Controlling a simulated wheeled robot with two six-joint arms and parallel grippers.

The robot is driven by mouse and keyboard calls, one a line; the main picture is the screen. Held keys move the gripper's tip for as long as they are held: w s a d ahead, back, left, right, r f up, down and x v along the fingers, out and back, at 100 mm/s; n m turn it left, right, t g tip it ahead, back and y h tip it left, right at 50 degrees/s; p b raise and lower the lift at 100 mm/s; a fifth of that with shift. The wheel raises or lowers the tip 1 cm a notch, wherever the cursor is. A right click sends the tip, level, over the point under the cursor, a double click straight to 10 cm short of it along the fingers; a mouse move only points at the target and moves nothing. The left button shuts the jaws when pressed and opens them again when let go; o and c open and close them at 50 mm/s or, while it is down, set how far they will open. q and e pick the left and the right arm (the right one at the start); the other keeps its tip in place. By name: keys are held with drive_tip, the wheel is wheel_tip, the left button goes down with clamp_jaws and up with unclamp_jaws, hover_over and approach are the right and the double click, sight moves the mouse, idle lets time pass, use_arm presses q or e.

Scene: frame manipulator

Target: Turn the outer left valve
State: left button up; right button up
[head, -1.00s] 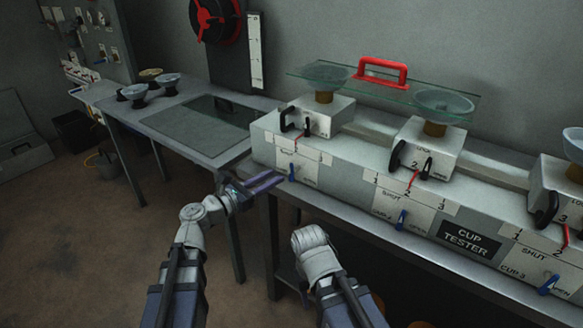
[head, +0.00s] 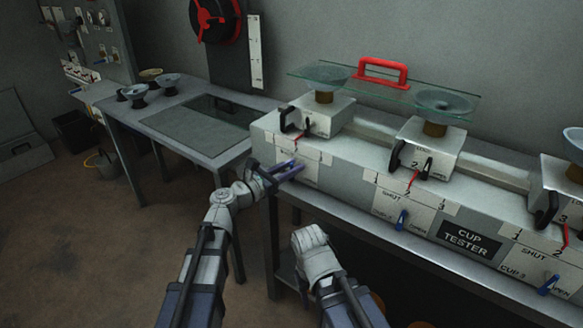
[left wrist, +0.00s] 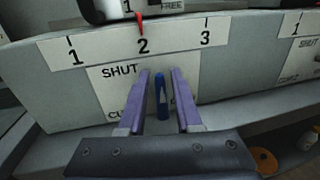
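The outer left valve's blue handle (left wrist: 161,95) stands upright on the cup tester's front face, under the scale marked 1, 2, 3, in the left wrist view. My left gripper (left wrist: 162,80) is open with one purple finger on each side of the handle. Gaps show between the handle and both fingers. In the head view my left gripper (head: 294,170) is at the left end of the cup tester (head: 350,195) and mostly covers this handle. My right arm's wrist (head: 315,255) shows in front of the bench, but its fingers are not visible.
Other blue valve handles are at the middle (head: 402,219) and right (head: 548,285) of the tester. Black levers and glass cups (head: 440,102) sit above. A red-handled glass plate (head: 400,93) rests across two cups. A side table (head: 185,145) stands left.

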sight(306, 172)
use_arm(q)
clamp_jaws()
drive_tip(key=shift+s+m, duration=0.1)
drive_tip(key=shift+m, duration=0.2)
idle(0.3)
drive_tip(key=m, duration=0.1)
drive_tip(key=m+p, duration=0.1)
drive_tip(key=shift+s+d+m, duration=0.2)
drive_tip(key=shift+d+m, duration=0.1)
drive_tip(key=shift+m, duration=0.1)
drive_tip(key=m, duration=0.1)
drive_tip(key=m+y+p, duration=0.1)
drive_tip(key=m, duration=0.2)
drive_tip(key=shift+s+d+f, duration=0.25)
drive_tip(key=shift+d, duration=0.05)
drive_tip(key=m, duration=0.1)
drive_tip(key=m+y, duration=0.1)
drive_tip(key=m, duration=0.1)
drive_tip(key=f+m, duration=0.1)
drive_tip(key=shift+s+d+m+y, duration=0.2)
drive_tip(key=shift+d+m+y, duration=0.1)
drive_tip(key=shift+m+y, duration=0.1)
drive_tip(key=shift+f+m+t+y, duration=0.2)
drive_tip(key=shift+m+y, duration=0.1)
drive_tip(key=shift+m, duration=0.55)
drive_tip(key=shift+f+m+t+y, duration=0.1)
drive_tip(key=shift+f+m+y, duration=0.15)
drive_tip(key=shift+m, duration=0.6)
